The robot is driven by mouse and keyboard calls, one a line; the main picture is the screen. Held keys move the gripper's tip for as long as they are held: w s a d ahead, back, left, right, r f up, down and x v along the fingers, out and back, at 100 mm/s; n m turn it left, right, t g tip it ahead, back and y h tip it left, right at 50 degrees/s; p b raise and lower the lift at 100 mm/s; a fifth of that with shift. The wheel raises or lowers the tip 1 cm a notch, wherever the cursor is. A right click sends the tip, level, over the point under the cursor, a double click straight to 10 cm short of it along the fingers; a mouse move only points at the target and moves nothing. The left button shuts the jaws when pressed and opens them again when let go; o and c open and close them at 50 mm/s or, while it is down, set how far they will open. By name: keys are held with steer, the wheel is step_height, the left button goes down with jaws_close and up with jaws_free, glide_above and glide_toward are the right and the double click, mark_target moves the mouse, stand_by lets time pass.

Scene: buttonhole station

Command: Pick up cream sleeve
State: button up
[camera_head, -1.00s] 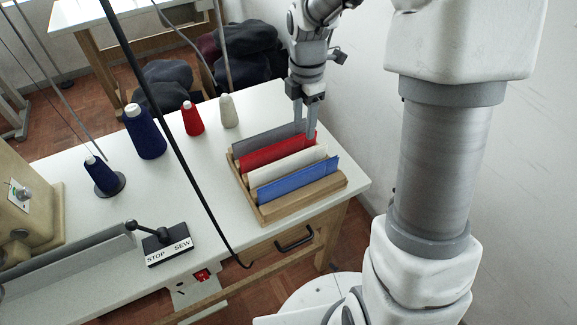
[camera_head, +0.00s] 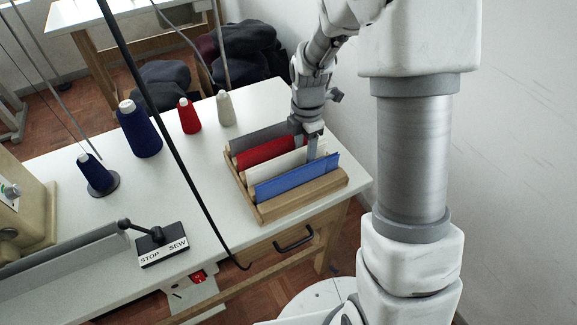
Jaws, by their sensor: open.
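The cream sleeve (camera_head: 273,168) stands on edge in the wooden rack (camera_head: 298,203), between the red sleeve (camera_head: 266,152) and the blue sleeve (camera_head: 297,178). My gripper (camera_head: 306,148) is open and points down at the right end of the cream sleeve. One finger shows on the near side, between the cream and blue sleeves. The other finger is partly hidden and seems to be on the far side, by the red sleeve. I cannot tell whether the fingers touch the cream sleeve.
A grey sleeve (camera_head: 259,137) stands at the rack's back. A dark cable (camera_head: 168,130) crosses the view. The wall is close on the right.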

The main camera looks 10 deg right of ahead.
jaws_close()
stand_by(0.3)
